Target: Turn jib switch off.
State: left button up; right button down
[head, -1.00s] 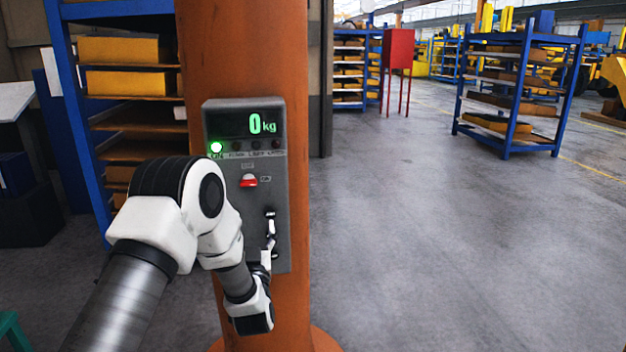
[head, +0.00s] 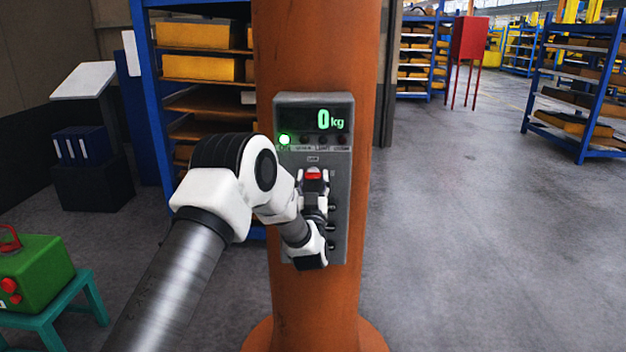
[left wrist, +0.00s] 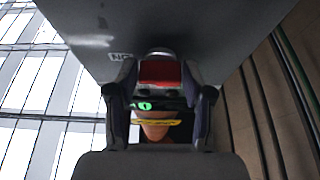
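A grey control panel (head: 345,112) is mounted on an orange column. Its display (head: 324,120) reads 0 kg, and the leftmost lamp of a row below it glows green. The red jib switch (head: 313,175) sits under the lamps. My left gripper (head: 313,183) is at the panel, one finger on each side of the switch. In the left wrist view the red switch (left wrist: 160,73) lies between the spread fingertips (left wrist: 160,82), which look open around it; contact cannot be made out. My right gripper is not in view.
The orange column (head: 315,310) stands on a round base. A blue rack (head: 147,95) is behind it on the left. A green box (head: 35,270) rests on a teal stool (head: 88,300) at lower left. The floor (head: 480,240) on the right is clear.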

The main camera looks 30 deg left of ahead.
pick_arm(q)
jog(key=c, duration=0.5)
jog(key=shift+o, duration=0.2)
jog(key=shift+f+n+g+y+b, duration=0.2)
jog(key=shift+n+g+y+b, duration=0.1)
jog(key=shift+n+b, duration=0.45)
jog(key=n+g+y+b, duration=0.1)
jog(key=n+b, duration=0.2)
jog(key=n+g+y+b, duration=0.1)
jog(key=n+b, duration=0.2)
jog(key=n+g+y+b, duration=0.1)
jog(key=n+g+b, duration=0.1)
jog(key=n+b, duration=0.2)
jog(key=shift+w+d, duration=0.1)
jog(key=shift+d, duration=0.05)
jog(key=shift+r+n+g+b, duration=0.15)
jog(key=shift+n+g+b, duration=0.6)
jog(key=shift+n, duration=1.05)
jog(key=shift+r+n+g+b, duration=0.1)
jog(key=shift+n+g+b, duration=0.65)
jog(key=shift+n, duration=1.1)
jog(key=shift+r+n+g+b, duration=0.15)
jog(key=shift+n+g+b, duration=0.55)
jog(key=shift+n, duration=1.1)
jog(key=shift+h, duration=0.3)
